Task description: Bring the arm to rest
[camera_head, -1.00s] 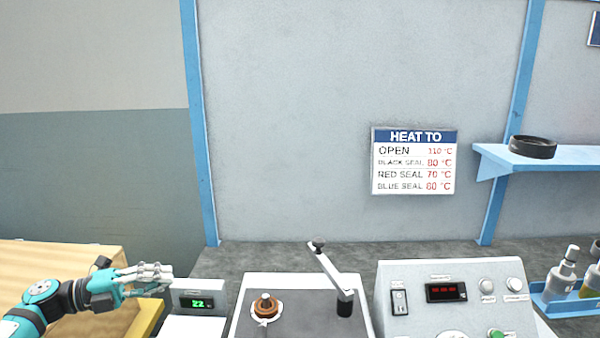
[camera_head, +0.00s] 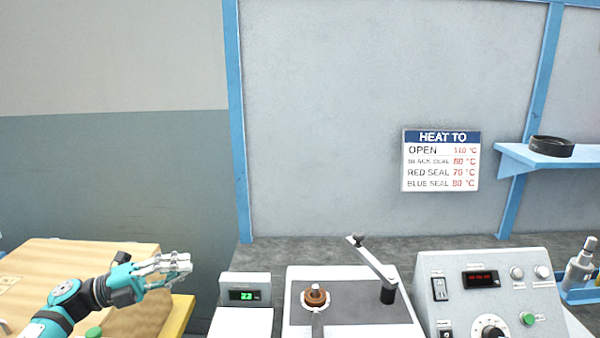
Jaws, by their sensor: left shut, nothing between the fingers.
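My left arm comes in from the lower left in the head view. Its gripper (camera_head: 176,264) is shut and empty, held above the right part of the wooden surface (camera_head: 75,262), left of the small display box. It looks apart from the box. My right gripper is not in view.
A display box (camera_head: 246,287) with green digits stands right of the gripper. Beyond it are a plate with a brown ring (camera_head: 316,298) and a lever (camera_head: 371,262), then a control panel (camera_head: 480,282). A black ring (camera_head: 551,146) rests on a blue shelf.

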